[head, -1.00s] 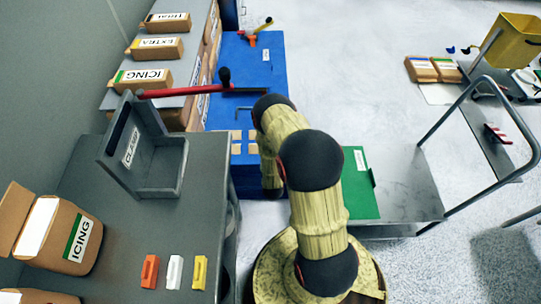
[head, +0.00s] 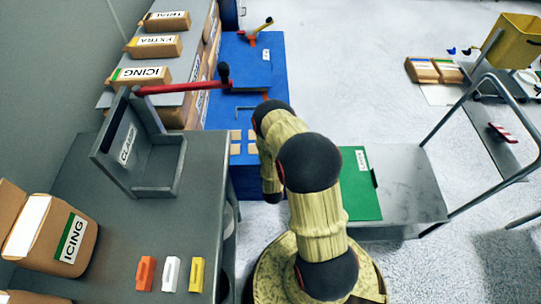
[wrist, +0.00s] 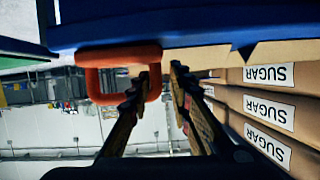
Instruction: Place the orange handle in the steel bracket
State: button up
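A small orange block-shaped handle (head: 146,273) lies on the grey bench (head: 85,165), beside a white one (head: 171,274) and a yellow one (head: 197,275). A grey metal bracket-like frame (head: 160,192) with an upright labelled plate stands farther back on that bench; I cannot tell if it is the steel bracket. In the wrist view, an orange loop handle (wrist: 100,88) hangs at a blue surface (wrist: 210,30). My gripper (wrist: 166,70) is at the loop's right side, fingers apart. The left finger overlaps the loop; I cannot tell if it touches. The head view hides my gripper behind my arm.
A red lever (head: 180,88) with a black knob reaches over the bench's back edge. A blue cabinet (head: 265,65) stands beyond my arm. Boxes labelled SUGAR (wrist: 270,110) stack right of my gripper. A metal cart (head: 405,185) with a green panel (head: 358,190) stands right.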

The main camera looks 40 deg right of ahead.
jog(key=shift+o, duration=0.8)
